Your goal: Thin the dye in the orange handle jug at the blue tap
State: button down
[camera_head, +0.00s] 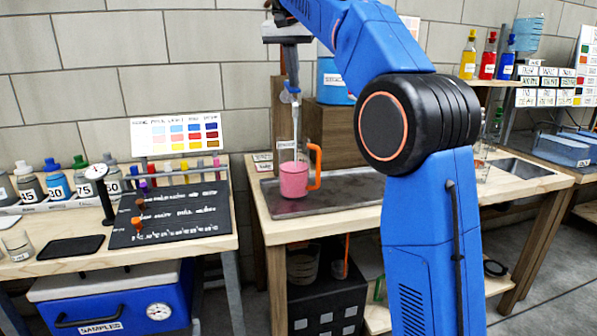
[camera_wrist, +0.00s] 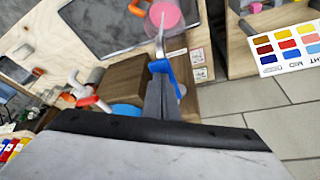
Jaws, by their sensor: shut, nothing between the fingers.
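The orange handle jug (camera_head: 293,182) stands upright on the metal tray beneath a tap and holds pink liquid. In the wrist view its pink liquid (camera_wrist: 165,14) shows at the top edge, with part of the orange handle (camera_wrist: 137,7) beside it. The blue tap (camera_head: 289,87) has a blue lever that also shows in the wrist view (camera_wrist: 161,68). A pale vertical strip hangs from it toward the jug; I cannot tell spout from water stream. My gripper (camera_head: 291,74) is shut and empty, its fingertips (camera_wrist: 160,82) right at the blue lever; contact is unclear.
A blue container (camera_head: 334,82) stands on a wooden block behind the tap. Red and white taps (camera_wrist: 88,97) are beside it in the wrist view. A colour chart (camera_head: 181,134) and bottles (camera_head: 57,180) occupy the left bench. Metal tray (camera_head: 350,190) space right of the jug is clear.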

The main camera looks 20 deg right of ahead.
jog(key=shift+r, duration=1.75)
jog(key=shift+s, duration=0.1)
jog(key=s+d+f+n+y, duration=0.1)
jog(key=s+d+f+n, duration=0.15)
jog(key=s+f, duration=0.6)
jog(key=s+d+f+n, duration=0.1)
jog(key=s+d+f, duration=0.3)
jog(key=s, duration=0.8)
jog(key=s+f+n, duration=0.1)
jog(key=s+f, duration=1.1)
jog(key=f, duration=0.4)
jog(key=s+f+n+y, duration=0.1)
jog(key=s+f, duration=1.2)
jog(key=f, duration=0.3)
jog(key=shift+d+t, duration=0.2)
jog(key=shift+t, duration=0.2)
jog(key=shift+r+n, duration=0.1)
jog(key=shift+n, duration=0.15)
